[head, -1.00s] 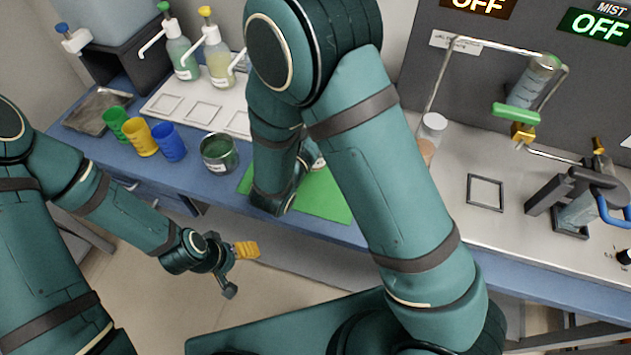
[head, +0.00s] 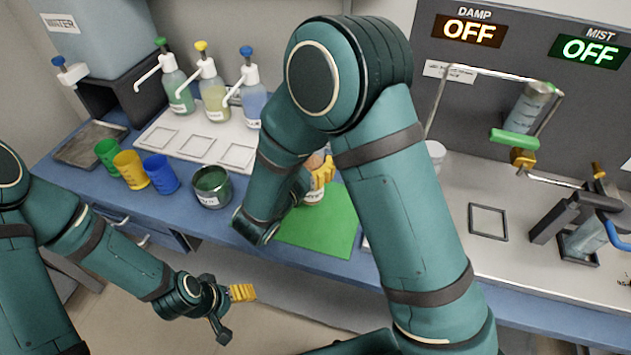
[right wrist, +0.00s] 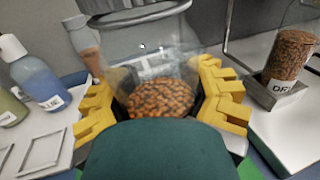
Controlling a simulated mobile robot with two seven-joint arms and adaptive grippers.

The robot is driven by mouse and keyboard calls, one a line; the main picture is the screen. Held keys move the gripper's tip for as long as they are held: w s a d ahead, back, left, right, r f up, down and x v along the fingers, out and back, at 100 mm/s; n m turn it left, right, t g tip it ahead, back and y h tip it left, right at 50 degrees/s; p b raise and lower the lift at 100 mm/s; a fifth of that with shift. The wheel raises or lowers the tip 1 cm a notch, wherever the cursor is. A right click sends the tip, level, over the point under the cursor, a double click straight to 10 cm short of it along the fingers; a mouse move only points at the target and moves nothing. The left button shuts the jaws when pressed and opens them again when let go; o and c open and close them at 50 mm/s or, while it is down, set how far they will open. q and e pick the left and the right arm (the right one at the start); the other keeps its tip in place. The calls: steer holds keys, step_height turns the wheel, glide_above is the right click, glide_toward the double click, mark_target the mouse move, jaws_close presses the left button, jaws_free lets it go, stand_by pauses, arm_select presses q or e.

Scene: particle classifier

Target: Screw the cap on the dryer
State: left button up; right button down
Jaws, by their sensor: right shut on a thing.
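My right gripper (head: 320,177) is over the green mat in the head view, partly hidden by my forearm. Its yellow fingers (right wrist: 155,100) show on both sides of a clear container of brown pellets (right wrist: 160,98) in the right wrist view, shut on it. A grey rimmed round part (right wrist: 135,25) shows above that container; I cannot tell whether it is the cap. Another pellet container (right wrist: 290,58), with a label starting "DR", stands in a square holder at the right. My left gripper (head: 240,293) hangs in front of the bench; its opening is unclear.
The green mat (head: 325,232) has bare room. Colored cups (head: 130,170) and pump bottles (head: 212,92) stand at the left. A bent metal rod and tilted cylinder (head: 530,105), a square frame (head: 489,221) and a clamp device (head: 575,215) occupy the right.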

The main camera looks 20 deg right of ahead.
steer(key=shift+f, duration=0.55)
steer(key=shift+f+b, duration=0.65)
steer(key=shift+f, duration=1.3)
steer(key=shift+r, duration=0.1)
steer(key=shift+f, duration=0.2)
steer(key=shift+c, duration=0.9)
jaws_free()
